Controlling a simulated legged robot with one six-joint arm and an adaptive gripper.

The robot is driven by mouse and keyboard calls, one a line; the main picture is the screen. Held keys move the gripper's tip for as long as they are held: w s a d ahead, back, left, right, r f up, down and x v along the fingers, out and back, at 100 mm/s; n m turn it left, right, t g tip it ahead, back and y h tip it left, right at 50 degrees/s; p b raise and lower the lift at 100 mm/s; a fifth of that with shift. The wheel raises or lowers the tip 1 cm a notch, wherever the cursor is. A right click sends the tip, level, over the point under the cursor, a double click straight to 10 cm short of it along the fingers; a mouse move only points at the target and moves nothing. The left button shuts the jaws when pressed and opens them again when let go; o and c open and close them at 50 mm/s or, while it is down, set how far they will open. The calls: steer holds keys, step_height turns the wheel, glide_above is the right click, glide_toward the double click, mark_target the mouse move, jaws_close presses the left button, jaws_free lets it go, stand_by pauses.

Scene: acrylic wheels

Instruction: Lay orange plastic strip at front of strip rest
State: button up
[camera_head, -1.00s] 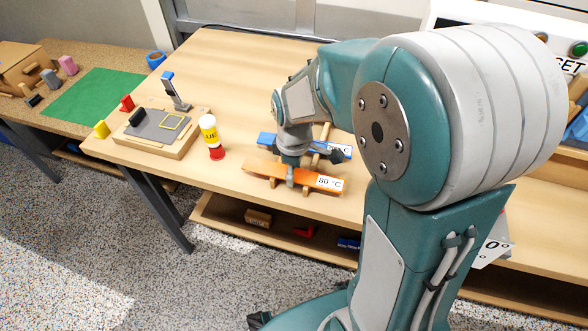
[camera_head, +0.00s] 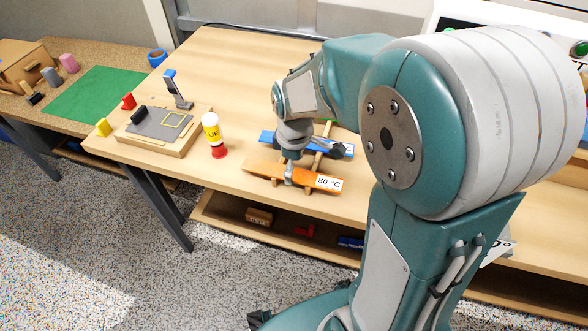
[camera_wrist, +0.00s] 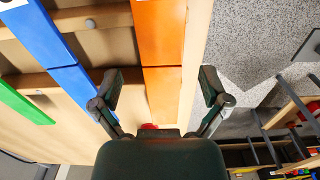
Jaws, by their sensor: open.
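The orange plastic strip (camera_head: 263,169) lies across the front of the wooden strip rest (camera_head: 273,184), along the table's front edge, with a temperature label at its right end. My gripper (camera_head: 289,176) is low over its middle. In the wrist view the orange strip (camera_wrist: 160,45) runs between the two spread fingers of my gripper (camera_wrist: 159,88), with a gap on either side. A blue strip (camera_wrist: 48,38) lies behind it on the rest, and a green strip (camera_wrist: 22,101) lies farther back. My arm hides part of the rest in the head view.
A white and red glue bottle (camera_head: 212,130) stands left of the rest. Beyond it is a wooden board (camera_head: 188,143) with a grey plate and a small stand. A shelf (camera_head: 225,222) with small items is below. The table's back left is clear.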

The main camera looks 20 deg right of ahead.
step_height(320, 180, up, 17)
stand_by(1.1)
steer(key=shift+d+r, duration=0.1)
steer(key=s+f+m+t, duration=0.3)
steer(key=s+m+t, duration=0.2)
steer(key=s+m, duration=0.5)
steer(key=s, duration=0.4)
steer(key=shift+f+m+t, duration=0.2)
steer(key=shift+m+t, duration=0.1)
steer(key=shift+m, duration=0.1)
stand_by(0.7)
